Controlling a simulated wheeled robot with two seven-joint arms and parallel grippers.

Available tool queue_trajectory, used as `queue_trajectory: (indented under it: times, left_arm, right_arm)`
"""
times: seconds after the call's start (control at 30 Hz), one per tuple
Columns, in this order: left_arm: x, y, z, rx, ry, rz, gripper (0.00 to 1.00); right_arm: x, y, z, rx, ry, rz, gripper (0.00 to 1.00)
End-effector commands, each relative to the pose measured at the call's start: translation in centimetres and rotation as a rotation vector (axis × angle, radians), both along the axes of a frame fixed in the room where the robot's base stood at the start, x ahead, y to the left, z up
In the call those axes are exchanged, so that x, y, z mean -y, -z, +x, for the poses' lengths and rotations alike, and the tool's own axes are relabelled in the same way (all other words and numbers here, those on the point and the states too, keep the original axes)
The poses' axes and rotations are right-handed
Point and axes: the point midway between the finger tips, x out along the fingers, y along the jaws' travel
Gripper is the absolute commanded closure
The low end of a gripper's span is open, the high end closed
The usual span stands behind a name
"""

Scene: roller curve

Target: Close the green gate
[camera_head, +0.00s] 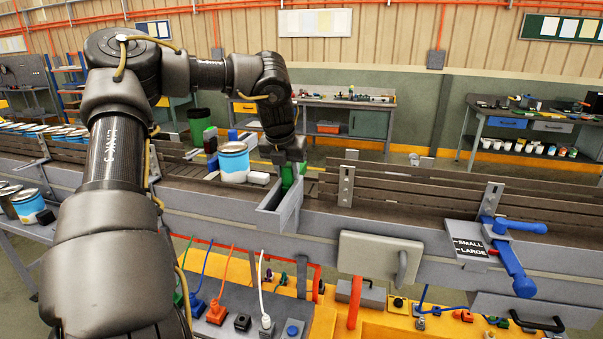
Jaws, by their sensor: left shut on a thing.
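The green gate (288,178) shows as a small green part at the conveyor, just under my left gripper, above a grey angled metal piece (281,207). My left gripper (291,165) points down from the end of my left arm and is shut on the green part. The hand hides most of the gate, so its exact angle is unclear. My right gripper is not in view.
A blue-and-white can (233,162) stands on the conveyor (400,195) just left of my left gripper. Several more cans are at the far left. A blue lever (513,255) sits at the right by the SMALL/LARGE sign (470,246). The belt right of the gripper is clear.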

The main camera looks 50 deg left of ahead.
Motion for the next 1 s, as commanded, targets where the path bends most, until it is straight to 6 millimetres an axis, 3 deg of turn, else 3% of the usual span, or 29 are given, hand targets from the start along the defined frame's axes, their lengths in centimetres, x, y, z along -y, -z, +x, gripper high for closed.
queue_trajectory:
  times: [0.17, 0.2, 0.33, 0.73, 1.0]
  left_arm:
    - [-0.1, -0.4, 0.3, 0.012, -0.003, 0.007, 1.00]
    - [-0.1, -0.4, 0.3, 0.013, -0.003, 0.007, 0.65]
    - [0.0, -0.4, 0.3, 0.010, -0.001, 0.006, 0.48]
    - [0.4, -1.0, 0.2, 0.010, 0.003, 0.005, 0.47]
    - [1.4, -5.5, -1.4, 0.013, 0.002, 0.007, 0.47]
  right_arm:
    - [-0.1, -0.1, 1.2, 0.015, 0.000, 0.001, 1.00]
    - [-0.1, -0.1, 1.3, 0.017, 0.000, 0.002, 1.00]
    - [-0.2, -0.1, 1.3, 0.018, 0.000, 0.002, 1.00]
    - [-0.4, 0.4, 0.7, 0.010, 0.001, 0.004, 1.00]
    - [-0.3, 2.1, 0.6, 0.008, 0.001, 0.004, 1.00]
